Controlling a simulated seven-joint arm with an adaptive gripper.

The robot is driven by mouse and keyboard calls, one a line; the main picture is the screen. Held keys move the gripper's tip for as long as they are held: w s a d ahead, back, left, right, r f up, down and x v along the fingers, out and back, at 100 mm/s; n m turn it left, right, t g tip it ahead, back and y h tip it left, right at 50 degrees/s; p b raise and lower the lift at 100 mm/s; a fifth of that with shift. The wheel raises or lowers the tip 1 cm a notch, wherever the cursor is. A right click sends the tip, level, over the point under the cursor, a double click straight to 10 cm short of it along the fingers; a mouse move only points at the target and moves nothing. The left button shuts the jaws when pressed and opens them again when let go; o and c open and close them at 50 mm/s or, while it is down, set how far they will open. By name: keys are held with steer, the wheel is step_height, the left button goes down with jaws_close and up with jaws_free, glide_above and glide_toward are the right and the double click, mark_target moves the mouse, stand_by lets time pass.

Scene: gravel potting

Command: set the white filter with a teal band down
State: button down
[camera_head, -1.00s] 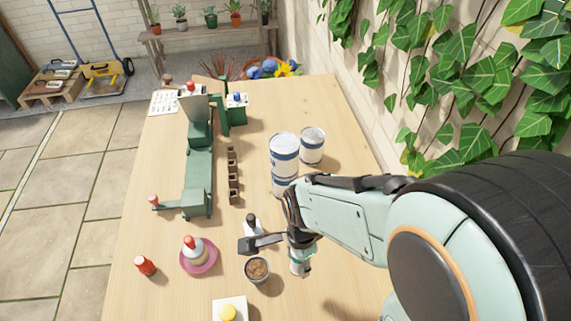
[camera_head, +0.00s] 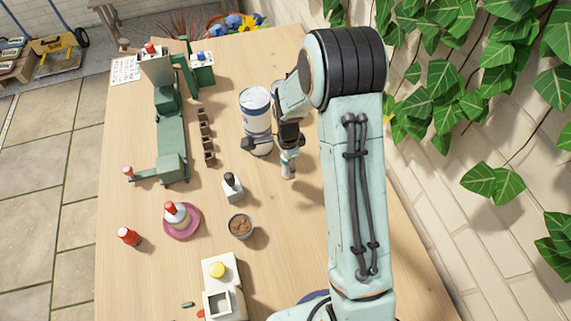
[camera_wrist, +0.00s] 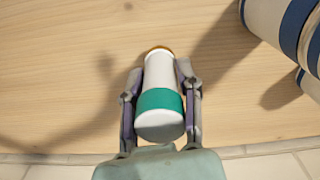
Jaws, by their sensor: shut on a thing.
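The white filter with a teal band (camera_wrist: 160,105) is between the two fingers of my gripper (camera_wrist: 160,80) in the wrist view. The fingers press on its sides and its far end looks orange-brown. In the head view my gripper (camera_head: 288,151) is at the right of the table, beside the blue-and-white canister, with the filter (camera_head: 288,171) hanging upright below it. The filter's lower end is close to the table top; I cannot tell whether it touches.
A blue-and-white canister (camera_head: 257,112) stands just left of my gripper. A dark-capped bottle (camera_head: 232,187), a brown-filled cup (camera_head: 241,227) and a pink saucer (camera_head: 194,229) are nearer. A green machine (camera_head: 170,125) stands left. The table (camera_head: 285,235) is bare right of the cup.

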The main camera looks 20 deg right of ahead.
steer(key=shift+w+f, duration=0.15)
steer(key=shift+f, duration=0.8)
steer(key=shift+w+f, duration=0.15)
steer(key=shift+f, duration=0.8)
steer(key=shift+f, duration=0.1)
steer(key=c, duration=0.7)
jaws_free()
steer(key=shift+c, duration=0.2)
